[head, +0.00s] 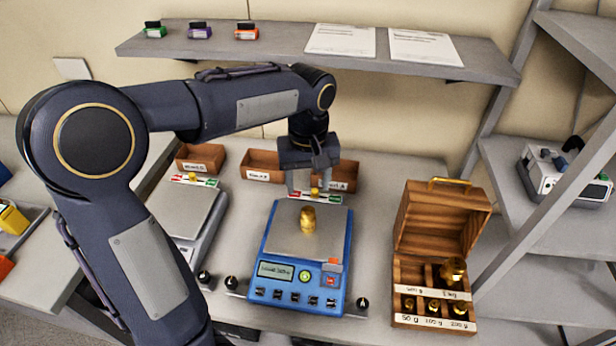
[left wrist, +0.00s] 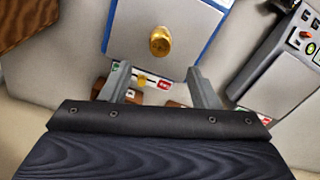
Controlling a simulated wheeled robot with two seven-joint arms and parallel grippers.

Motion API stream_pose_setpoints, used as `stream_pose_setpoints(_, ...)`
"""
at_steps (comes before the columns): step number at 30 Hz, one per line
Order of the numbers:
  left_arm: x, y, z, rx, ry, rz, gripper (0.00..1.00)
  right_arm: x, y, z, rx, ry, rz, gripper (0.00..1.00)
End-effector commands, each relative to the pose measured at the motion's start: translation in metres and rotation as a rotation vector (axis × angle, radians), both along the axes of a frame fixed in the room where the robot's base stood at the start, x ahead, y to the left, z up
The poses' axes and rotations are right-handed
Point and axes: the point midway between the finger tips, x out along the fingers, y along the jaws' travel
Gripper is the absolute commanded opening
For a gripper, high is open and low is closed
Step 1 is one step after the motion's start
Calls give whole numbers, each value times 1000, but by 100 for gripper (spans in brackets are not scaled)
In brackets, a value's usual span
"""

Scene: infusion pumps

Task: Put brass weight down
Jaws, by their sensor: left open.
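A brass weight (head: 308,219) stands upright on the pan (head: 290,240) of the blue scale (head: 257,285), near the pan's middle. The weight also shows in the left wrist view (left wrist: 160,41), apart from the fingers. My left gripper (head: 313,190) is above the far edge of the blue scale, behind the weight. Its two fingers are spread with nothing held between them, as the left wrist view also shows (left wrist: 163,88). A small brass piece on the red and green strip shows between the fingers. My right gripper is not in view.
An open wooden box (head: 398,270) with several brass weights stands right of the blue scale. A grey scale (head: 185,210) stands to the left. Small labelled wooden trays (head: 262,163) line the back. A shelf (head: 290,45) overhangs behind.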

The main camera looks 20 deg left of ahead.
Motion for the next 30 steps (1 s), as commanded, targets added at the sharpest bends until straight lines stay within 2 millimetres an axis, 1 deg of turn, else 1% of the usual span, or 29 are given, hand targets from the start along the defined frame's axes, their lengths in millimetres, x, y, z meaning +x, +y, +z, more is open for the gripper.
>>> stream_pose_setpoints(2, -1, 0, 6, -1, -2, -1, 55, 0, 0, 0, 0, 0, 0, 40)
stream_pose_setpoints(4, -6, 3, 11, -12, -10, -9, 55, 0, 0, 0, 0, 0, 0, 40)
stream_pose_setpoints(5, -10, 4, 13, -20, -16, -17, 55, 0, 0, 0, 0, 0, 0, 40)
stream_pose_setpoints(7, -26, 9, 17, -52, -43, -44, 55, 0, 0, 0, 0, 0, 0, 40)
stream_pose_setpoints(8, -35, 12, 19, -69, -61, -61, 55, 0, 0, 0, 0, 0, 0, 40)
stream_pose_setpoints(11, -73, 19, 23, -135, -139, -134, 55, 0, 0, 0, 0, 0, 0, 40)
stream_pose_setpoints(12, -89, 20, 22, -160, -177, -166, 55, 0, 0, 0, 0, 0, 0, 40)
stream_pose_setpoints(15, -128, 18, 18, -206, -285, -242, 55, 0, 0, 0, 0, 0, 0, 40)
stream_pose_setpoints(18, -159, 13, 9, -228, -389, -305, 55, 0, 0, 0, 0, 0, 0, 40)
stream_pose_setpoints(21, -180, 6, -1, -231, -473, -354, 55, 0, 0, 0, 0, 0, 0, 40)
stream_pose_setpoints(24, -192, 1, -9, -227, -527, -384, 55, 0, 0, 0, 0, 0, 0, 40)
stream_pose_setpoints(30, -199, -3, -15, -223, -561, -405, 55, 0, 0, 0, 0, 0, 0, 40)
